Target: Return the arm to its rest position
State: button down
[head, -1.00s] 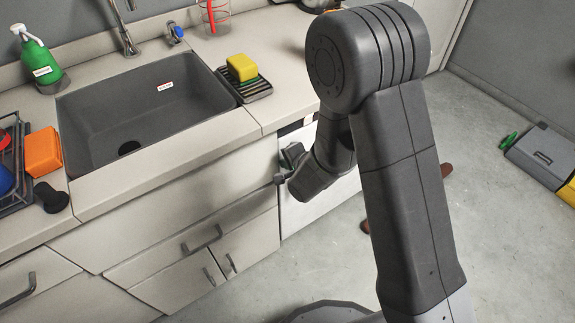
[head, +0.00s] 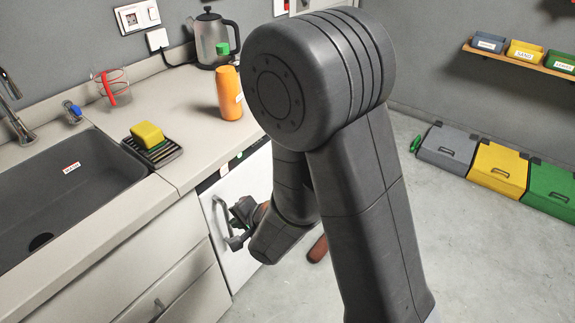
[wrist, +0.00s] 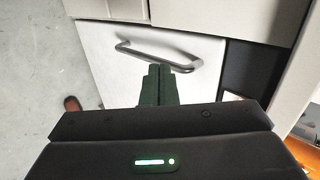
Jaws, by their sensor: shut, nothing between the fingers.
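My arm rises through the middle of the head view and bends down at the elbow. My gripper (head: 236,222) hangs in front of the white appliance door (head: 240,192) under the counter. In the wrist view my gripper (wrist: 158,72) has its two dark fingers together, with nothing between them. The door's grey bar handle (wrist: 150,52) shows just beyond the fingertips. The fingers look free of it, though the exact gap is hard to judge. The door looks closed. My upper arm hides part of the floor and the counter's end.
The counter (head: 185,150) holds a sponge (head: 147,134), an orange bottle (head: 228,92) and a kettle (head: 215,40). The sink (head: 65,190) is at left. Bins (head: 497,170) stand along the right wall below a shelf (head: 520,58). The floor (head: 450,250) at right is clear.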

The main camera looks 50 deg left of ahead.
send_near(208, 220)
notch_tip(208, 220, down, 3)
jog(key=a, duration=0.1)
jog(key=s+a, duration=0.1)
jog(key=a, duration=0.1)
jog(key=shift+a+f+b, duration=0.15)
jog(key=shift+f+b, duration=0.05)
jog(key=shift+b, duration=0.1)
dwell(0.5)
